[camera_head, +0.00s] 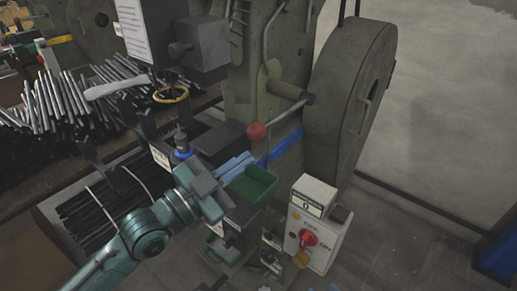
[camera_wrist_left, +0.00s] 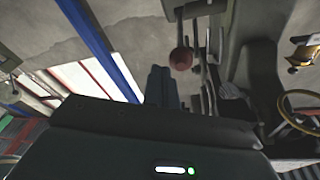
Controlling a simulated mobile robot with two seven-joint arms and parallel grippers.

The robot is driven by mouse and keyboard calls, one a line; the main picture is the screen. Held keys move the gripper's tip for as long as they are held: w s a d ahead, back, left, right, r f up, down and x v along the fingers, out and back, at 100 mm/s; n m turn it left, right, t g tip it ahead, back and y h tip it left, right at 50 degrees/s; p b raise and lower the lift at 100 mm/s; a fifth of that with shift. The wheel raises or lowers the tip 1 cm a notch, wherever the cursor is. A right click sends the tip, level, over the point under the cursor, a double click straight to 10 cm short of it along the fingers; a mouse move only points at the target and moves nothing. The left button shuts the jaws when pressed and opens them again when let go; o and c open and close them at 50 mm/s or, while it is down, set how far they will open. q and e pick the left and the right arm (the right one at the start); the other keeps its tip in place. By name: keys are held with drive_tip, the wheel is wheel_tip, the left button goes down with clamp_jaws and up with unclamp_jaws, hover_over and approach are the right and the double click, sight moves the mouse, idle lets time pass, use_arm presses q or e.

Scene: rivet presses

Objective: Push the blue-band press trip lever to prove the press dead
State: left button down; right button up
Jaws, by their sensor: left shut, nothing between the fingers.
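The blue-band press (camera_head: 245,75) is a dark grey-green machine with a blue band (camera_head: 280,148) low on its side. Its trip lever (camera_head: 283,114) ends in a red ball knob (camera_head: 256,131). The knob also shows in the left wrist view (camera_wrist_left: 181,58), just right of and beyond my fingertips. My left gripper (camera_head: 248,158) is shut and empty, pointing right, with its tips a little below the knob in the head view. The shut fingers show in the left wrist view (camera_wrist_left: 160,74). A gap shows between fingers and knob. My right gripper is out of view.
A large flywheel (camera_head: 365,85) stands right of the lever. A green tray (camera_head: 251,185) lies just below my fingertips. Metal rods (camera_head: 60,100) fill bins at left. Open floor lies right.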

use_arm(q)
drive_tip(key=v, duration=0.4)
drive_tip(key=shift+d, duration=0.15)
idle(0.6)
